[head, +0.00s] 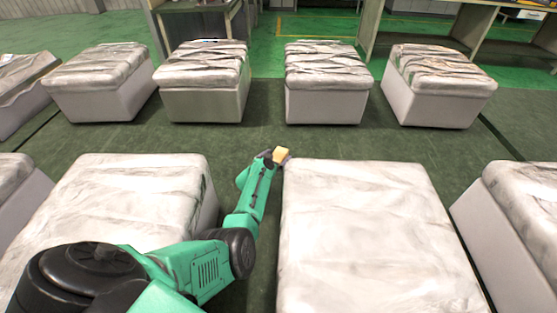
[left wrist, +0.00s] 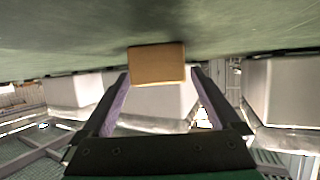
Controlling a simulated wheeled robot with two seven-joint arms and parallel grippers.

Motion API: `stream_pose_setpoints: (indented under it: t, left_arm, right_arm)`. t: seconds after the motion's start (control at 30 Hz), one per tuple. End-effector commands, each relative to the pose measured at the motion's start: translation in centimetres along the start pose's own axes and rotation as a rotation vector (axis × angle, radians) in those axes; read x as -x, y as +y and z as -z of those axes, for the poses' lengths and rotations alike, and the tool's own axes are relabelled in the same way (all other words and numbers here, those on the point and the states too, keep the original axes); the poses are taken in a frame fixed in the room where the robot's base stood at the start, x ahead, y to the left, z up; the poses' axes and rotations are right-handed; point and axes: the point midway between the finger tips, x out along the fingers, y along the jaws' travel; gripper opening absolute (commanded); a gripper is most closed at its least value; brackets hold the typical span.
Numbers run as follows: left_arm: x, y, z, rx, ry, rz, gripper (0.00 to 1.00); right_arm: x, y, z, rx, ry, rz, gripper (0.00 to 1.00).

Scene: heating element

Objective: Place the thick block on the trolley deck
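A tan-orange thick block (head: 282,154) is at the tip of my left gripper (head: 275,157) in the head view. The left arm reaches forward along the gap between the two near wrapped boxes, and the block is by the far left corner of the right one. I cannot make out a trolley deck in either view. My right gripper is not in view.
Large white wrapped boxes stand in two rows, including a near left one (head: 120,190) and a near right one (head: 365,225). A dark green floor aisle (head: 225,140) between the rows is clear. Benches (head: 470,25) stand at the back.

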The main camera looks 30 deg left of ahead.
Motion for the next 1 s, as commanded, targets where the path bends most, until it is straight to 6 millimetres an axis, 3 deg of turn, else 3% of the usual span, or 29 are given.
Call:
stream_pose_setpoints:
  t: [0.03, 0.2, 0.23, 0.27, 0.5, 0.67, 0.77, 0.9, 1.0]
  left_arm:
    - [0.0, 0.0, 0.0, 0.0, 0.0, 0.0, 0.78]
    - [0.0, 0.0, 0.0, 0.0, -0.001, -0.001, 0.13]
    - [0.0, 0.0, 0.0, 0.0, -0.001, -0.001, 0.03]
    - [0.0, 0.0, 0.0, 0.0, 0.0, 0.0, 0.0]
    - [0.1, 0.1, 0.2, -0.001, -0.001, -0.001, 0.0]
    - [0.9, 0.1, 2.1, -0.001, 0.001, -0.002, 0.0]
    - [1.9, 0.1, 4.4, -0.002, 0.002, -0.002, 0.0]
    - [3.8, 0.1, 9.2, -0.001, 0.005, 0.001, 0.0]
    - [5.0, 0.1, 12.1, -0.001, 0.004, 0.0, 0.0]
  right_arm:
    - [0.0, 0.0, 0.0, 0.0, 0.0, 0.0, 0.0]
    - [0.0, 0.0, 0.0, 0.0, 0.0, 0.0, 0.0]
    - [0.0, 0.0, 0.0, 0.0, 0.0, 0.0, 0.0]
    - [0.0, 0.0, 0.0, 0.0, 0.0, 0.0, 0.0]
    - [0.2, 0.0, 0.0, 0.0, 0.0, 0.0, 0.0]
    - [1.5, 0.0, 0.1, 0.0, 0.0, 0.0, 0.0]
    - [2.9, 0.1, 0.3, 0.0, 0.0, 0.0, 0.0]
    - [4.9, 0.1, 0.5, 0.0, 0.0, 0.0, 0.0]
    - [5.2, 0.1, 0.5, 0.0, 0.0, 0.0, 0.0]
